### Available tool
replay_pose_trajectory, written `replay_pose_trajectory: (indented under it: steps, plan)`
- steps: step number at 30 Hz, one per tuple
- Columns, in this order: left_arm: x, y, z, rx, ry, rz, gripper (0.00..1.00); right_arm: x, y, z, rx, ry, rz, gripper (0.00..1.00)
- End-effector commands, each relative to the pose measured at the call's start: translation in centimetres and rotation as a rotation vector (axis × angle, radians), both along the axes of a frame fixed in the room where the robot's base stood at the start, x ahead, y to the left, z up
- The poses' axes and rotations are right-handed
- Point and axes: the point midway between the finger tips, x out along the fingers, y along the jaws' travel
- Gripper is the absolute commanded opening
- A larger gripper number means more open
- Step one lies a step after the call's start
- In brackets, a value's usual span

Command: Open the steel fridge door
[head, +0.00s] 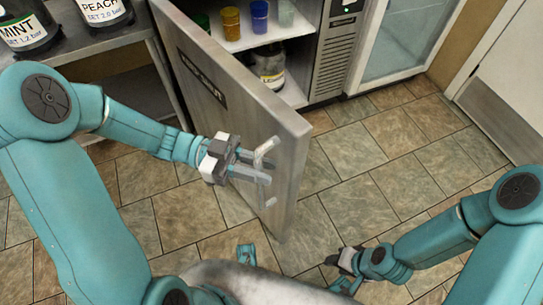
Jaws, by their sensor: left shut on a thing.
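The steel fridge door (225,85) stands swung well open toward me, with its inside shelves visible past its top edge. My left gripper (264,164) is at the door's outer face near its free edge, shut on the door handle (268,190); the fingers partly hide the handle. The fridge's open inside (240,42) shows to the right of the door. My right gripper (340,262) is low at the right, above the floor and apart from the door; its fingers are too small and dark to read.
Inside the fridge are a yellow cup (231,22), a blue cup (259,14) and a labelled jar (269,66). A glass-door cabinet (405,40) stands right. Tiled floor (400,170) is clear.

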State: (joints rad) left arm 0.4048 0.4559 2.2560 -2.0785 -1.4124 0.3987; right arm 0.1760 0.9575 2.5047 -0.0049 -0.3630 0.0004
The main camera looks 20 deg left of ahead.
Motion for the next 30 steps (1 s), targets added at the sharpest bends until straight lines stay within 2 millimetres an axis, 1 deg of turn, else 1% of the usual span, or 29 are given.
replay_pose_trajectory:
  steps: [7, 18, 19, 20, 30]
  plan:
    - [-0.87, 0.78, 0.04, -0.001, 0.0, -0.023, 0.0, 0.0, 0.0, 0.29, 0.0, 0.0, 0.0, 0.43]
    - [-1.03, 0.86, 0.0, -0.001, 0.0, -0.025, 0.0, -0.01, 0.0, 0.28, 0.0, 0.0, 0.0, 0.43]
    - [-1.03, 0.87, 0.0, -0.001, 0.0, -0.025, 0.34, -0.01, 0.0, 0.27, 0.0, 0.0, 0.0, 0.43]
    - [-1.04, 0.87, 0.0, -0.001, 0.0, -0.025, 0.41, -0.01, 0.0, 0.27, 0.0, 0.0, 0.0, 0.43]
    - [-1.08, 0.88, 0.0, -0.001, 0.0, -0.024, 0.41, -0.01, 0.0, 0.28, 0.0, 0.0, 0.0, 0.43]
